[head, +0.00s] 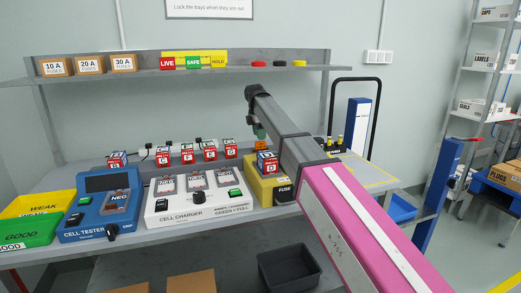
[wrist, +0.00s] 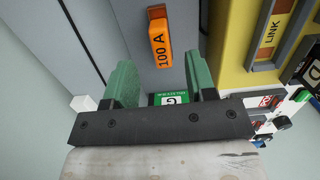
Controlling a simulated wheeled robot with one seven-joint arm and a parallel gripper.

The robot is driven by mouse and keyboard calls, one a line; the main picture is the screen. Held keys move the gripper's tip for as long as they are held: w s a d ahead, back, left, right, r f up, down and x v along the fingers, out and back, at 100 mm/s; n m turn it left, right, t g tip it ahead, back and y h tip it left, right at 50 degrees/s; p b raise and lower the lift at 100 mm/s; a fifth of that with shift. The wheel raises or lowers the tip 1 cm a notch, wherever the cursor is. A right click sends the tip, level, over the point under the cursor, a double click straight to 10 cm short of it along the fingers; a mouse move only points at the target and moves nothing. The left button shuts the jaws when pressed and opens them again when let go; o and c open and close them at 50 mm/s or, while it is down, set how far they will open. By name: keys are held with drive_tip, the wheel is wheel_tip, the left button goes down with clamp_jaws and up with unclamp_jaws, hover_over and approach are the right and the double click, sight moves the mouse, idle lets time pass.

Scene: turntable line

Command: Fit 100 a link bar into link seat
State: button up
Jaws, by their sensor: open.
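The 100 A link bar (wrist: 159,40) is orange with black lettering and lies on a grey surface in the wrist view. My gripper (wrist: 158,66) has two green fingers spread apart. The bar shows ahead of the gap between them, and nothing is held. In the head view my gripper (head: 260,132) hangs over the back of the bench, partly hidden by my arm. A yellow unit (wrist: 236,40) is right of the bar in the wrist view. It carries a grey-edged slot marked LINK (wrist: 272,32), with orange-brown inside.
A block with a green G label (wrist: 172,98) shows between the fingers. In the head view the yellow unit (head: 262,192) stands right of the white cell charger (head: 180,208). Several red-labelled cells stand behind. A shelf (head: 200,72) runs above the bench.

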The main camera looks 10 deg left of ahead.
sight(260, 142)
drive_tip(key=f, duration=0.4)
drive_tip(key=shift+d+f, duration=0.2)
drive_tip(key=shift+f, duration=0.2)
clamp_jaws()
drive_tip(key=shift+r, duration=0.15)
